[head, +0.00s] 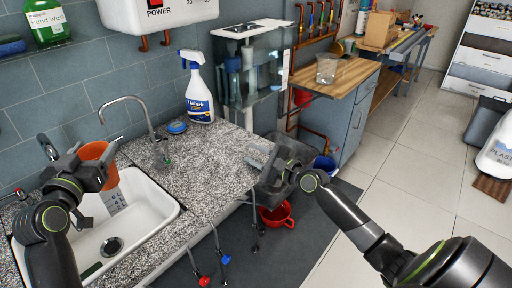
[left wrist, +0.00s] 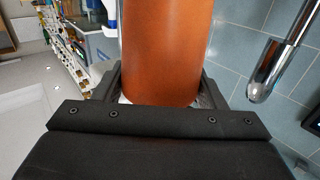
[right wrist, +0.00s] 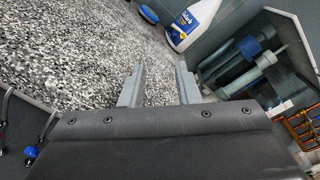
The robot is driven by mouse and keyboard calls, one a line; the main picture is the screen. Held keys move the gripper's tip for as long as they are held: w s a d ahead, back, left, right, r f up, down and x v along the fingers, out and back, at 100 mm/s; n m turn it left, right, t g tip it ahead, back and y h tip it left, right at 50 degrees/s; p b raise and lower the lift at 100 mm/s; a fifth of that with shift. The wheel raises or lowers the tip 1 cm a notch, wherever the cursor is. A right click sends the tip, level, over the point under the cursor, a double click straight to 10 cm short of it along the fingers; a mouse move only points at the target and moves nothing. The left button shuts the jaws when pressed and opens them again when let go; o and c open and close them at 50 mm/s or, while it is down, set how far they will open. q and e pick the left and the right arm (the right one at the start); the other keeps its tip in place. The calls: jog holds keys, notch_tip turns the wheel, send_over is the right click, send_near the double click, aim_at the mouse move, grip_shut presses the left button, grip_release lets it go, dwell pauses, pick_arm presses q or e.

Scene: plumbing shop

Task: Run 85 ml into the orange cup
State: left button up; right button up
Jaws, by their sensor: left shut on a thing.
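The orange cup (head: 97,152) is held by my left gripper (head: 104,158) above the sink (head: 152,215). In the left wrist view the orange cup (left wrist: 163,50) stands between the fingers, and its inside is hidden. The curved metal tap (head: 128,99) has its spout end close above the cup in the head view. In the left wrist view the spout (left wrist: 265,80) hangs to the right of the cup. No water stream shows. My right gripper (head: 254,159) is at the counter's right edge; in the right wrist view its fingers (right wrist: 158,88) are apart and empty.
The speckled counter (head: 185,165) holds a spray bottle (head: 199,92) and blue sponge (head: 177,127). A water tank (head: 255,75) stands behind. Red (head: 204,281) and blue (head: 226,260) valve handles hang below the counter. A clear beaker (head: 327,68) stands on a wooden bench.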

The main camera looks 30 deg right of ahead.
jog(key=s+d+n+h, duration=0.1)
jog(key=d+n+h, duration=0.1)
jog(key=d, duration=0.6)
jog(key=shift+d+n, duration=0.15)
jog(key=shift+n, duration=0.35)
jog(key=shift+f, duration=0.1)
